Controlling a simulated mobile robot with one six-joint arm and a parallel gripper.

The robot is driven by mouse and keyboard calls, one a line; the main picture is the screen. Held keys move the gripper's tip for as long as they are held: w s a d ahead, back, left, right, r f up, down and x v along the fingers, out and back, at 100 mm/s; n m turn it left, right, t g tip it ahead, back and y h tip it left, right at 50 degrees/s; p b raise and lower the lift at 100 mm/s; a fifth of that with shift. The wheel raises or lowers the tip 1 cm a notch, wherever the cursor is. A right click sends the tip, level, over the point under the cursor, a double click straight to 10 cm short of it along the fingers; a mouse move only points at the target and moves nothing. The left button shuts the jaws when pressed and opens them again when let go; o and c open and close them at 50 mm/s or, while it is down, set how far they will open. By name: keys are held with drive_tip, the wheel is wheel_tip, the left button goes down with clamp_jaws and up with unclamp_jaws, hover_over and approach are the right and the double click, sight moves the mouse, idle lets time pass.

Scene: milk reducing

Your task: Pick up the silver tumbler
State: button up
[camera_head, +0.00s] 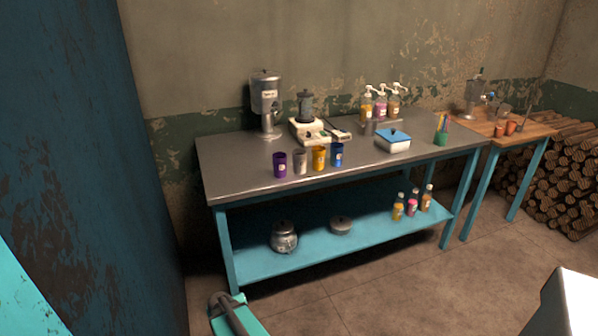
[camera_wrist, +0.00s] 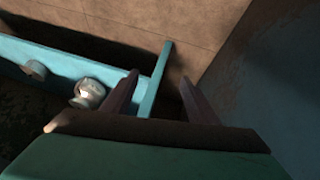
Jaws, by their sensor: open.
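The silver tumbler (camera_head: 300,161) stands upright on the metal-topped table near its front edge in the head view. It is in a row between a purple tumbler (camera_head: 280,164) on its left and a yellow tumbler (camera_head: 319,157) on its right. A blue tumbler (camera_head: 337,154) ends the row. My gripper (camera_wrist: 157,95) shows in the wrist view with its two fingers apart and nothing held. A teal table leg (camera_wrist: 155,80) appears beyond the gap between them. The silver tumbler is not visible in the wrist view.
The metal tabletop (camera_head: 235,175) also bears a dispenser (camera_head: 266,102), a blender (camera_head: 306,115), pump bottles (camera_head: 381,105) and a blue-lidded box (camera_head: 393,141). The tabletop's front left is clear.

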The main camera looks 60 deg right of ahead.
drive_tip(key=w+d+r+m+t+h, duration=0.2)
drive_tip(key=w+d+r, duration=0.1)
drive_tip(key=d+r, duration=0.75)
drive_tip(key=t+h+p, duration=0.1)
drive_tip(key=t+h, duration=0.5)
approach(301, 162)
drive_tip(key=shift+a+f+m, duration=0.25)
drive_tip(key=shift+m, duration=0.15)
drive_tip(key=shift+d, duration=0.1)
drive_tip(key=shift+r+p+x, duration=0.2)
drive_tip(key=shift+p+x, duration=0.1)
drive_tip(key=shift+x, duration=3.9)
drive_tip(key=shift+d, duration=0.1)
drive_tip(key=shift+x, duration=2.55)
